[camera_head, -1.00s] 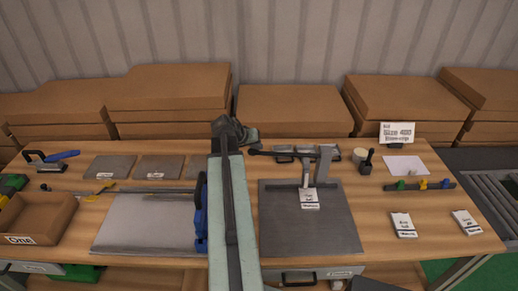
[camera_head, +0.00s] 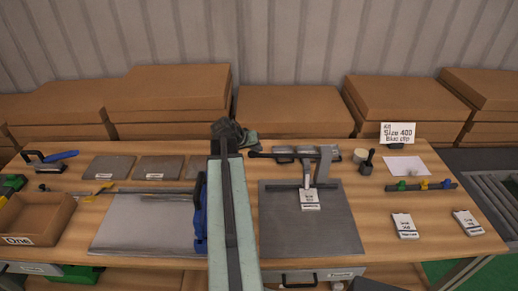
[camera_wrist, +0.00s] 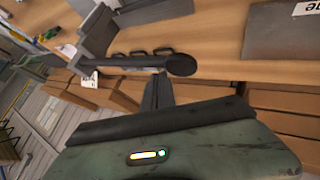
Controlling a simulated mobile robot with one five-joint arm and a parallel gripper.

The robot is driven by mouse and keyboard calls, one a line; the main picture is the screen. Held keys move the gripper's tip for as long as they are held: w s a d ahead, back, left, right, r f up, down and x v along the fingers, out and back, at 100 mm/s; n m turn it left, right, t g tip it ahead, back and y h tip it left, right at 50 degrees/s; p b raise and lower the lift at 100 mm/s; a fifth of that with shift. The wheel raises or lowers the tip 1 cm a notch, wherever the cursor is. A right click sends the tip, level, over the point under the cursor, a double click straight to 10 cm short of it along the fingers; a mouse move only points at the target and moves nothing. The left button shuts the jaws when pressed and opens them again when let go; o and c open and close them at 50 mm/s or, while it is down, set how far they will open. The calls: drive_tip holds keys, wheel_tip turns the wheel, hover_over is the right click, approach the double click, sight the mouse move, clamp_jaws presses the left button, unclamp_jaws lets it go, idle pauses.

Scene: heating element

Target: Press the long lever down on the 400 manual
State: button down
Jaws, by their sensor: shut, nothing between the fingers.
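The long dark lever (camera_head: 284,154) lies nearly level across the back of a grey press with a flat base plate (camera_head: 338,233). Its rounded end points left, towards my gripper. The 400 manual (camera_head: 310,200), a small white-labelled booklet, lies on that plate under the press's upright. My gripper (camera_head: 237,133) is beyond the far end of my arm, just left of the lever's end. In the wrist view, the lever (camera_wrist: 130,62) crosses in front of my gripper (camera_wrist: 157,92), close to its fingertips. I cannot tell if they touch. The fingers are shut and empty.
A sign (camera_head: 398,132) reads Size 400, blue clip. More booklets (camera_head: 405,226) and a rack of coloured clips (camera_head: 421,186) are at the right. A cardboard tray (camera_head: 40,218) and a blue-handled tool (camera_head: 50,160) are at the left. Brown boxes (camera_head: 290,110) stand behind.

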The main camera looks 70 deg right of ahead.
drive_tip(key=shift+w+a+f+b, duration=0.1)
drive_tip(key=shift+f+b, duration=1.15)
drive_tip(key=shift+f, duration=0.05)
idle(0.9)
idle(0.5)
drive_tip(key=shift+s+d+r+p, duration=0.1)
drive_tip(key=shift+s+r+p, duration=0.05)
drive_tip(key=shift+r+p, duration=1.45)
drive_tip(key=shift+s+d+r+p, duration=0.1)
drive_tip(key=shift+r+p, duration=1.5)
drive_tip(key=r+p, duration=0.5)
drive_tip(key=shift+s, duration=0.2)
